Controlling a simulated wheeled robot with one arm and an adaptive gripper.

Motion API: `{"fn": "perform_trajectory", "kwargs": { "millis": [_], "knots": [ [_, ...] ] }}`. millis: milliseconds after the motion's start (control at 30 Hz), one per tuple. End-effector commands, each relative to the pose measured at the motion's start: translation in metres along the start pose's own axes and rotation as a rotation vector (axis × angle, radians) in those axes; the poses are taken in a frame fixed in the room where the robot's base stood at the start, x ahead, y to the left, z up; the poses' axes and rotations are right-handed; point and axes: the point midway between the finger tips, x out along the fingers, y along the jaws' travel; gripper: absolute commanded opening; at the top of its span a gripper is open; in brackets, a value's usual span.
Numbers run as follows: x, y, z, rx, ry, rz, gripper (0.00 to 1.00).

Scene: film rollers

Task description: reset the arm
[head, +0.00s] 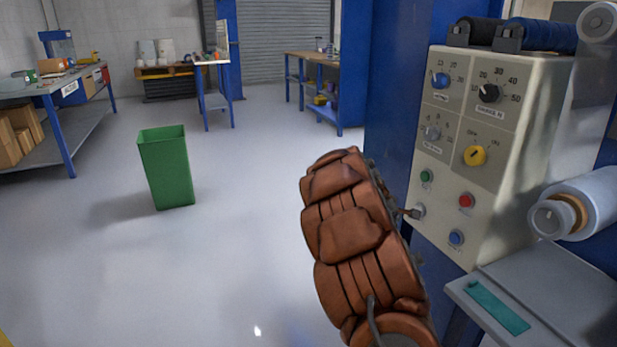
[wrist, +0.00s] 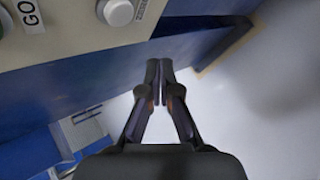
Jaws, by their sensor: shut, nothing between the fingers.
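My gripper (wrist: 159,75) shows in the wrist view with its two dark fingers together at the tips and nothing between them. In the wrist view the lower edge of the panel (wrist: 60,35) is at the upper left, with a "GO" label and a round pale button (wrist: 117,11). The fingers appear below the panel's edge, in front of the blue machine body (wrist: 90,85). I cannot tell how close they are to it.
The panel carries dials, a yellow knob (head: 475,156) and coloured buttons. A film roll (head: 590,200) and a grey shelf (head: 590,285) jut out at the right. A green bin (head: 167,165) stands on open floor at the left. Workbenches (head: 60,95) line the back.

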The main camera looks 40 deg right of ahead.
Motion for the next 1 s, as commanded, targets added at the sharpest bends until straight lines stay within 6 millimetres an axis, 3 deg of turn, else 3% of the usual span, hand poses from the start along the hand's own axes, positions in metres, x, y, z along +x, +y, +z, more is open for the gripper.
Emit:
{"fn": "perform_trajectory", "kwargs": {
  "millis": [200,333,600,833,1000],
  "knots": [
    [-0.005,0.002,0.001,0.005,-0.002,-0.001,0.0],
    [-0.04,0.013,0.003,0.044,-0.011,-0.013,0.0],
    [-0.174,0.023,0.017,0.214,-0.039,-0.109,0.0],
    [-0.287,0.003,0.029,0.337,-0.043,-0.241,0.0],
    [-0.369,-0.022,0.04,0.394,-0.042,-0.362,0.0]
  ]
}}
